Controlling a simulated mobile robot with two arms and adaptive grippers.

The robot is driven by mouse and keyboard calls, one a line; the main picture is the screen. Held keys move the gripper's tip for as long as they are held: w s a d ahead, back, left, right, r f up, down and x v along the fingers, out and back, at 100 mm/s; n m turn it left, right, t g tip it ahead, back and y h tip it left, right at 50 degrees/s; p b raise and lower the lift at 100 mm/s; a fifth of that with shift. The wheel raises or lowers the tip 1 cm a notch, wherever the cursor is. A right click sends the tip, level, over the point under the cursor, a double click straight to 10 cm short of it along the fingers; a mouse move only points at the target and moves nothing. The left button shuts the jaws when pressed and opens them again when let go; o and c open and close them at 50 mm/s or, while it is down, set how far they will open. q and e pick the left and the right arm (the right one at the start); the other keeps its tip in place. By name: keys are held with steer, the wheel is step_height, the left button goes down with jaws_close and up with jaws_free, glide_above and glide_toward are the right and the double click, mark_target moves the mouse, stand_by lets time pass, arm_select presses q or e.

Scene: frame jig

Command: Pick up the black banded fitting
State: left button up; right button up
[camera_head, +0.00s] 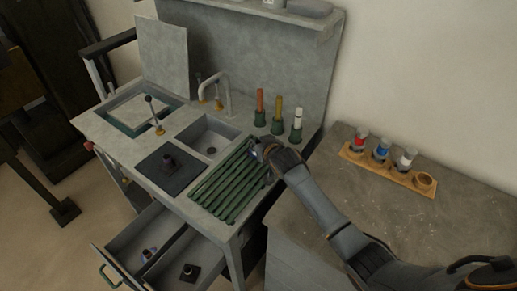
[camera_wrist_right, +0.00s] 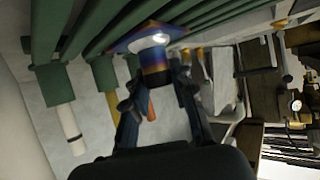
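My right gripper (camera_head: 261,151) is over the upper right end of the green slatted rack (camera_head: 222,190). In the right wrist view, its fingers (camera_wrist_right: 158,88) close in on both sides of a fitting's dark barrel. This fitting (camera_wrist_right: 154,62) has an orange band and a blue-purple base plate, against the slats. I cannot tell if the plate touches them. A black fitting (camera_head: 170,161) stands on the dark square mat. Another dark fitting (camera_head: 189,271) stands in the open drawer, beside one with a bluish top (camera_head: 147,255). Bands on these are too small to see. My left gripper is out of view.
A sink (camera_head: 209,138) with a curved tap (camera_head: 227,95) lies behind the rack. Several handled tools in green holders (camera_head: 278,128) stand near my right gripper. A wooden holder (camera_head: 388,174) with coloured jars is on the right counter, whose front is mostly clear.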

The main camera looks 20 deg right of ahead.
jaws_close()
steer(key=shift+r, duration=0.15)
